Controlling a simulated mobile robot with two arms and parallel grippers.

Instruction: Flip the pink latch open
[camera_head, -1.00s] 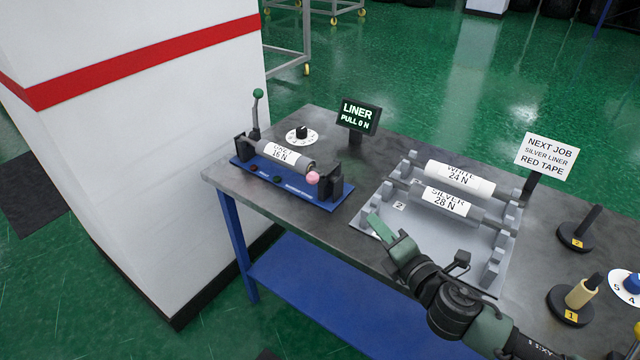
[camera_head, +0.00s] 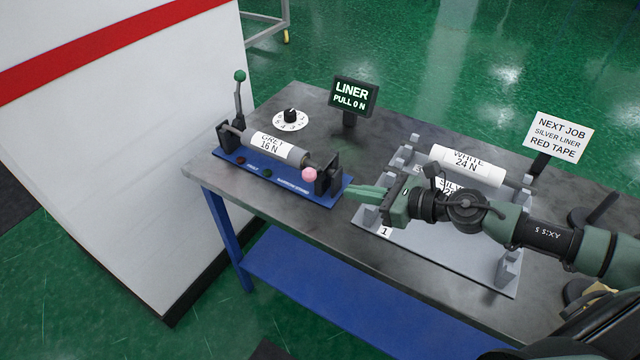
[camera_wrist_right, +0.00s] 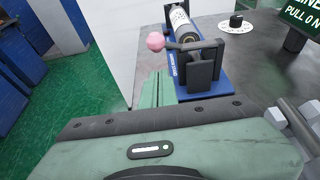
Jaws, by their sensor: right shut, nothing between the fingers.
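The pink latch knob (camera_head: 309,174) sits at the right end of the blue roll stand (camera_head: 228,157), beside the dark end bracket (camera_head: 328,178). A grey roll marked 16 N (camera_head: 270,146) lies in the stand. In the right wrist view the pink knob (camera_wrist_right: 156,41) stands up and left of the bracket. My right gripper (camera_head: 352,191) is shut and empty, its green fingers just right of the stand's right end, apart from the knob. In the wrist view the shut fingers (camera_wrist_right: 157,88) point toward the knob, with a gap between. My left gripper is not in view.
A green-knobbed lever (camera_head: 239,95) stands at the stand's left end. A numbered dial (camera_head: 291,119) and the liner display (camera_head: 352,96) stand behind. A grey rack (camera_head: 470,265) with white and silver rolls lies under my right arm. The table's front edge is close.

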